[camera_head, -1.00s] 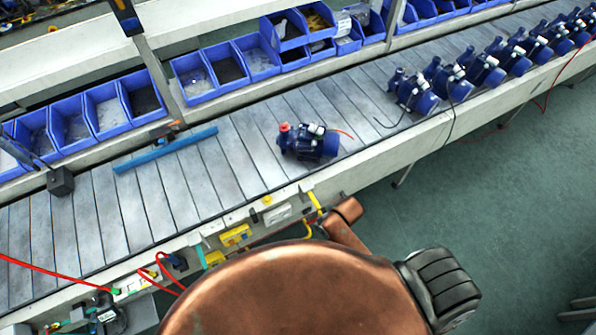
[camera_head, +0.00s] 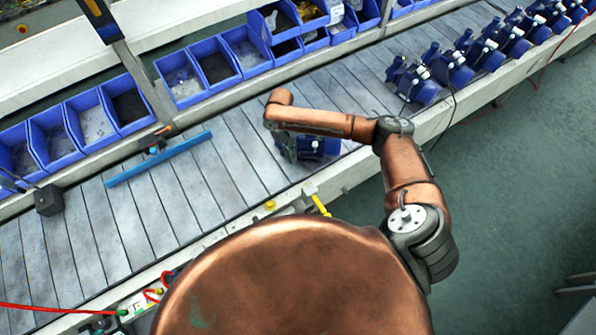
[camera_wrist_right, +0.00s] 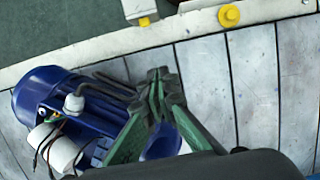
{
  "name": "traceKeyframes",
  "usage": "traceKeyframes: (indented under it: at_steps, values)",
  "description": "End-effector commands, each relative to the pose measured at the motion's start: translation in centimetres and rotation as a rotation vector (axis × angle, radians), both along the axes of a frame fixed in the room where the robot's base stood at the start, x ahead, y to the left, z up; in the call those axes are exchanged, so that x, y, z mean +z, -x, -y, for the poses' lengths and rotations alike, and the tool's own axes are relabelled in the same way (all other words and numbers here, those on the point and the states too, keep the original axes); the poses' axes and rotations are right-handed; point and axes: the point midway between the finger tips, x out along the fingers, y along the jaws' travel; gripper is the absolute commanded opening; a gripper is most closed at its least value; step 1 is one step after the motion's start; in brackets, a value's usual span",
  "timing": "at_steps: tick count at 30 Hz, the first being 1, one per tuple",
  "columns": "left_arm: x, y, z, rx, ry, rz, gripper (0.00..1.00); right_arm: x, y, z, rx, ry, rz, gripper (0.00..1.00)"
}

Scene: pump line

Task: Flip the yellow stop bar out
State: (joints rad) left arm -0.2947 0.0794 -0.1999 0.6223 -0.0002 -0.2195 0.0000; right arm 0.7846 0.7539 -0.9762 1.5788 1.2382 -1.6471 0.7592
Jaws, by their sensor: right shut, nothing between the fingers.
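The yellow stop bar (camera_head: 320,206) sits by a grey bracket (camera_head: 309,191) on the near edge of the conveyor, pointing outward and down from it. In the right wrist view, only a small yellow piece (camera_wrist_right: 146,21) shows below a pale block at the top. My right gripper (camera_wrist_right: 159,76) has green fingers drawn together with nothing between them. It is over the conveyor beside the blue pump (camera_wrist_right: 40,88), apart from the bar. In the head view my copper right arm hides most of this gripper and part of the pump (camera_head: 318,147). My left gripper is not in view.
A yellow round button (camera_wrist_right: 229,16) is on the conveyor rim near the bracket. A row of several blue pumps (camera_head: 449,67) stands farther right. A blue strip (camera_head: 157,160) lies across the slats at left. Blue bins (camera_head: 217,65) line the far side.

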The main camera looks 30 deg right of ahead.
Motion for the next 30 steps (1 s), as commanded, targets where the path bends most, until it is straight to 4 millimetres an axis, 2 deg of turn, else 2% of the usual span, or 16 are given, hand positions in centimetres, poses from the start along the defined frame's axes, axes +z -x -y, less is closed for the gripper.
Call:
traceKeyframes:
  at_steps: [4, 8, 13, 20, 24, 30]
  values:
    - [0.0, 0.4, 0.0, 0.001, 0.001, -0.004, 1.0, 0.1, -0.1, 1.0, -0.025, 0.017, -0.011, 0.0]
    - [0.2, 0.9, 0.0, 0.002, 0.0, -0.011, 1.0, -1.4, 0.4, 1.1, -0.029, 0.016, -0.012, 0.0]
    - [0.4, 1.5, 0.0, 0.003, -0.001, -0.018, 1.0, -4.7, 1.3, 1.3, -0.029, 0.016, -0.011, 0.0]
    - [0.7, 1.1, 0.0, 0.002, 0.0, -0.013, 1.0, -9.2, 2.4, 1.2, -0.026, 0.015, -0.01, 0.0]
    - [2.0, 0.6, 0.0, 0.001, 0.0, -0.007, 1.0, -8.8, 4.5, 1.4, -0.023, 0.014, -0.009, 0.0]
    - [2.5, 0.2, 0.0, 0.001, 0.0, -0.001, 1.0, -8.9, 6.0, 1.4, -0.023, 0.013, -0.006, 0.0]
